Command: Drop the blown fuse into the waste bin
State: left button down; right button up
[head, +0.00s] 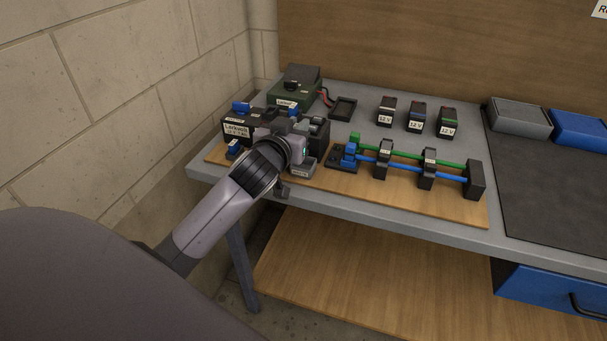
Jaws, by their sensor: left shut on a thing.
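My left gripper (294,132) is at the left end of the bench, over the dark devices on the wooden board. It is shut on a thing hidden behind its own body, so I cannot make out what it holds. I cannot pick out the blown fuse. A black labelled box (237,130) with a blue part on top stands just left of the gripper. A small grey labelled block (303,169) is just below it. No waste bin can be made out. My right gripper is not in view.
A rack with green and blue rods (428,168) is to the right. Several 12 V blocks (415,118) stand behind it. A dark mat (545,190) lies clear at right.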

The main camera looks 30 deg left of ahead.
pick_arm(q)
jog(key=shift+f, duration=0.45)
jog(key=c, duration=1)
grip_release()
jog(key=shift+b+v, duration=0.5)
jog(key=shift+v, duration=3.1)
